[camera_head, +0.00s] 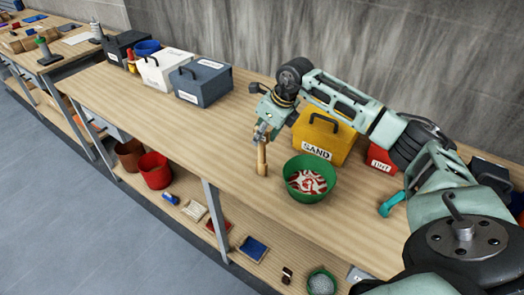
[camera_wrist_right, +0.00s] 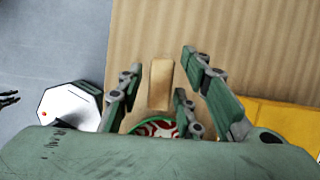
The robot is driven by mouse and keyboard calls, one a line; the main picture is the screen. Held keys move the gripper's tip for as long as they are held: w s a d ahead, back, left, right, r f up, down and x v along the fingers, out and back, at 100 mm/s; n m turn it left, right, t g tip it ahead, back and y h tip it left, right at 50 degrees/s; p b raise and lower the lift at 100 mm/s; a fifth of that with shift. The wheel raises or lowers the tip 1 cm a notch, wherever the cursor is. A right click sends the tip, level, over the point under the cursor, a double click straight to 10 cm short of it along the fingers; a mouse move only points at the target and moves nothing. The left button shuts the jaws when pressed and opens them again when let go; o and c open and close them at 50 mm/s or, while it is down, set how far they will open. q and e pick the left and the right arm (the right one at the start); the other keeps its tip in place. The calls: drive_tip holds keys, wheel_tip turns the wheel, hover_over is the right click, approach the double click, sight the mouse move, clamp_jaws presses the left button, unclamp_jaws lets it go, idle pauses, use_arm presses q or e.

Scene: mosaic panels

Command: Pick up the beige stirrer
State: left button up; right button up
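The beige stirrer (camera_head: 262,158) stands upright on the workbench, left of a green bowl. In the right wrist view its beige end (camera_wrist_right: 160,85) shows between the fingers. My right gripper (camera_head: 261,132) is right at the stirrer's upper part, pointing down. Its fingers (camera_wrist_right: 162,75) are apart on either side of the stirrer, with narrow gaps visible, so it looks open. The fingers hide part of the stirrer's top in the head view. My left gripper does not show in the head view.
The green bowl (camera_head: 322,188) holds red and white pieces. A yellow SAND box (camera_head: 318,140) and a red box (camera_head: 380,158) stand behind it. A teal-handled tool (camera_head: 391,204) lies to the right. The bench left of the stirrer is clear up to the grey box (camera_head: 205,87).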

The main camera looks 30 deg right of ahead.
drive_tip(key=shift+w, duration=0.1)
clamp_jaws()
